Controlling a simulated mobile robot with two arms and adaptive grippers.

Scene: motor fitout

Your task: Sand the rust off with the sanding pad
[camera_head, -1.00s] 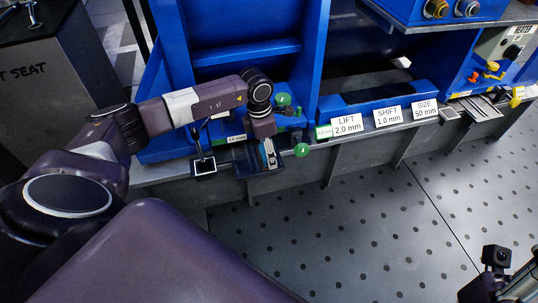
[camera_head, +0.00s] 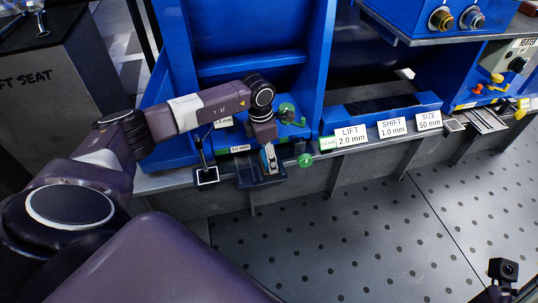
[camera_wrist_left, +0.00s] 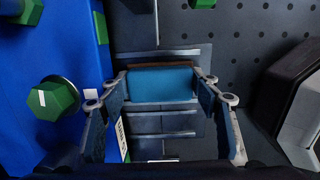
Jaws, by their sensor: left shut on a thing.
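My left gripper (camera_head: 268,160) is shut on the sanding pad (camera_wrist_left: 161,84), a blue block with a brown edge along its far side. The left wrist view shows the pad between the two fingers of the left gripper (camera_wrist_left: 163,88). Beneath it is a dark grey plate (camera_wrist_left: 175,126) with bright crosswise strips, at the front edge of the blue machine (camera_head: 245,75). I cannot tell whether the pad touches the plate. No rust is clearly visible. Only a small part of my right arm shows at the bottom right; its fingers are out of view.
Green knobs (camera_head: 305,160) stand close to the left gripper; a green hex knob (camera_wrist_left: 53,98) is left of it in the wrist view. A small dark square frame (camera_head: 206,176) is to its left. Label cards (camera_head: 350,135) line the ledge to the right. The perforated floor (camera_head: 350,230) is clear.

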